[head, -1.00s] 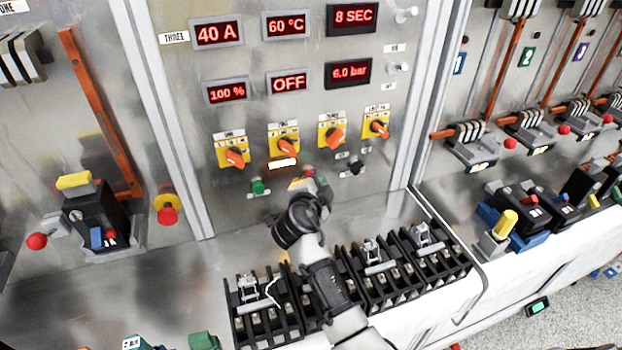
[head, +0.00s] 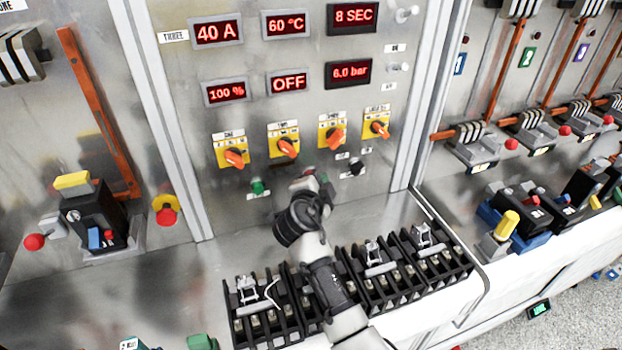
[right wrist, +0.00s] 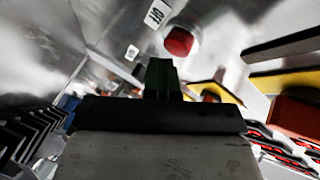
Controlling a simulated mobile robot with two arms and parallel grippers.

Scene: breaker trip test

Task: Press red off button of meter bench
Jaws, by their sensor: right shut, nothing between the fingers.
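The red off button (head: 309,171) is on the steel meter bench panel (head: 215,190), below the row of orange knobs. Its lower part is hidden behind my right gripper (head: 318,181) in the head view. The right gripper is shut and empty, with its tips just in front of and below the button. In the right wrist view the red button (right wrist: 179,41) sits in a pale ring, just beyond the dark shut fingertips (right wrist: 162,66). I cannot tell whether they touch. The green button (head: 257,186) is to the left of the red one. My left gripper is out of view.
Red displays, one reading OFF (head: 288,83), are above the orange knobs (head: 287,148). A black knob (head: 356,168) is right of the red button. Black terminal blocks (head: 268,317) stand on the ledge below my right arm. The ledge to the left is mostly clear.

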